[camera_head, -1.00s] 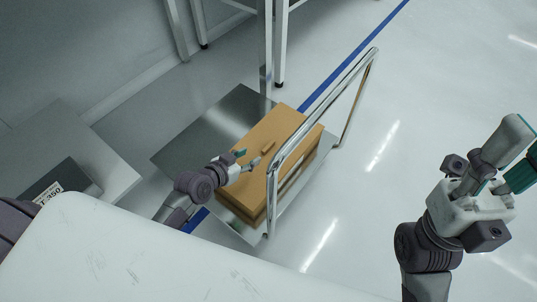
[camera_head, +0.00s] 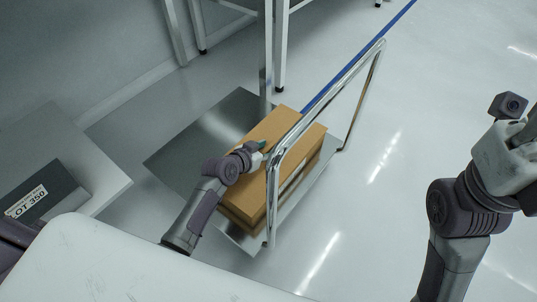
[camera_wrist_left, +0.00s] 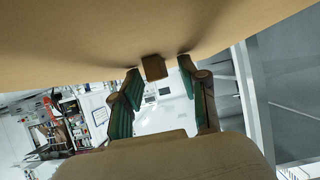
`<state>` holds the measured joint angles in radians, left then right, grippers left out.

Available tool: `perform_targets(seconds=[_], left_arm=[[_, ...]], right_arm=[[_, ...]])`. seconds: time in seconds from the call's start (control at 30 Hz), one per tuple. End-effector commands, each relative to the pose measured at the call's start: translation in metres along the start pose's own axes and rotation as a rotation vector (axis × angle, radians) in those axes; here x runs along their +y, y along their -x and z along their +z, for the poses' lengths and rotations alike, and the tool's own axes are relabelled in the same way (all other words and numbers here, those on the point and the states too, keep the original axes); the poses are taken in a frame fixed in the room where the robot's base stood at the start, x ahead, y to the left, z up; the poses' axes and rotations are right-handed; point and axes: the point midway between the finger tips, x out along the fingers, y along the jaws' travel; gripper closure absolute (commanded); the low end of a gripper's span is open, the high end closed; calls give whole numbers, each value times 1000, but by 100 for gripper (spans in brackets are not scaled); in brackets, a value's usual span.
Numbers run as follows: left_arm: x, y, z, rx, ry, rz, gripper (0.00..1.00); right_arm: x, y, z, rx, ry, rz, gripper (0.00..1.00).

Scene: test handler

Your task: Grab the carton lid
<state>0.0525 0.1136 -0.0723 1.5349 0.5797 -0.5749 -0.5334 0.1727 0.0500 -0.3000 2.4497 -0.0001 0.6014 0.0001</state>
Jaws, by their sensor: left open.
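The tan carton (camera_head: 243,218) sits on a metal cart, with its flat lid (camera_head: 276,124) on top. My left gripper (camera_head: 262,147) is over the lid and hides its small raised handle in the head view. In the left wrist view, the lid's surface (camera_wrist_left: 100,35) fills the top and the brown block handle (camera_wrist_left: 153,68) sticks out from it. The open fingers of my left gripper stand on either side of this handle, with gaps visible. My right gripper (camera_head: 522,130) is at the right edge, partly cut off, far from the carton.
The cart's chrome rail (camera_head: 328,125) rises along the carton's right side, close to my left gripper. The cart's bare metal deck (camera_head: 195,145) lies to the left. The floor to the right is clear.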

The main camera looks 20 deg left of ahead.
Motion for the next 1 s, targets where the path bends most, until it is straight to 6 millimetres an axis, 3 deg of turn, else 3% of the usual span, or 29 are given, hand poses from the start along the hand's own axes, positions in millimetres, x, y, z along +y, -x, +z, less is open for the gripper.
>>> perform_targets(seconds=[0.13, 0.4, 0.77, 0.9, 1.0], left_arm=[[0, 1, 0, 0, 0, 0, 56], [0, 1, 0, 0, 0, 0, 100], [0, 1, -2, 0, -1, -1, 100], [0, 6, -9, 1, -1, -1, 100], [-1, 12, -22, 1, -3, -1, 100]], right_arm=[[0, -1, 0, -1, 0, 0, 60], [0, 0, 0, -1, 0, 0, 60], [0, -1, 0, 0, -1, 1, 60], [1, -7, -1, 6, -1, 2, 60], [2, 3, 5, -46, -5, 15, 60]])
